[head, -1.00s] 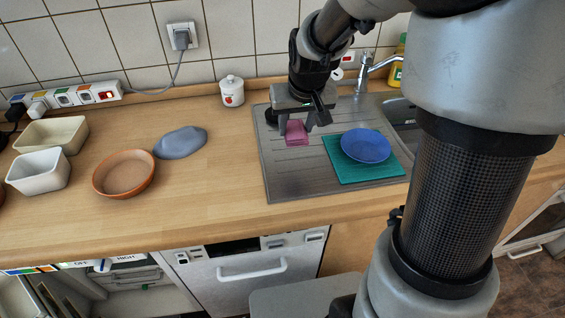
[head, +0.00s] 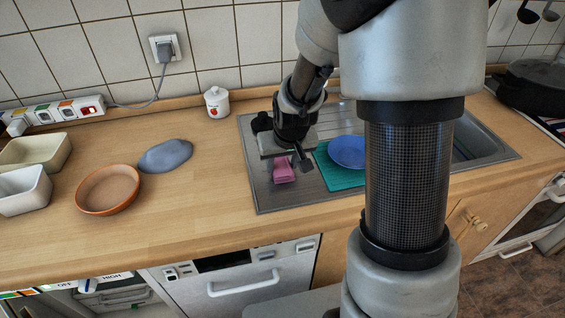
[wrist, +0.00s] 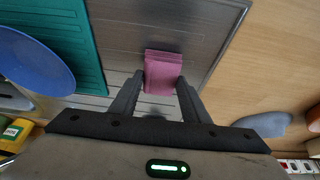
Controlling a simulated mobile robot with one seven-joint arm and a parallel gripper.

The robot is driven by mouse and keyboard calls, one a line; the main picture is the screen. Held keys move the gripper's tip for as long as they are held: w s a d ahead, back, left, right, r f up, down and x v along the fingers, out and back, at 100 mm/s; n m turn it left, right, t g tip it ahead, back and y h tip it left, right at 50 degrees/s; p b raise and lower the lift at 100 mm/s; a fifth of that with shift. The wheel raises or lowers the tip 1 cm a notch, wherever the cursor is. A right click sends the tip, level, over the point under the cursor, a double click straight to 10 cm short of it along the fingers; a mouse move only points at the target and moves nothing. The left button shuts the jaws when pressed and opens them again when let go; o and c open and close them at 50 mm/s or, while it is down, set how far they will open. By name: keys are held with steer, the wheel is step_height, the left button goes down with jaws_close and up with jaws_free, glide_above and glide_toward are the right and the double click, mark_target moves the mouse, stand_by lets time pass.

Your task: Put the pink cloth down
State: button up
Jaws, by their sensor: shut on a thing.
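The pink cloth (head: 284,171) is a small folded piece over the left part of the metal sink drainboard (head: 268,198). My gripper (wrist: 163,84) is shut on the pink cloth (wrist: 162,72), with one finger at each side of it in the wrist view. In the head view my gripper (head: 286,160) comes down from above and its body hides the back of the cloth. I cannot tell whether the cloth touches the drainboard.
A blue plate (head: 348,152) rests on a teal mat (head: 338,179) right of the cloth. On the counter at left are a grey-blue lump (head: 166,156), a brown bowl (head: 108,189) and a white pot (head: 217,102). Bare counter (head: 200,215) lies between them and the front edge.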

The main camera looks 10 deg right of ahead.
steer(key=shift+f, duration=0.25)
steer(key=o, duration=0.9)
steer(key=shift+r, duration=0.1)
steer(key=shift+o, duration=0.2)
steer(key=shift+r, duration=0.1)
steer(key=shift+r, duration=0.25)
steer(key=s+f+p+v, duration=0.1)
steer(key=s+p+v, duration=0.15)
steer(key=v, duration=1.85)
steer(key=s+r+t, duration=0.1)
steer(key=s+r, duration=0.2)
steer(key=s, duration=0.8)
steer(key=shift+s+r+b, duration=0.25)
steer(key=shift+b, duration=0.15)
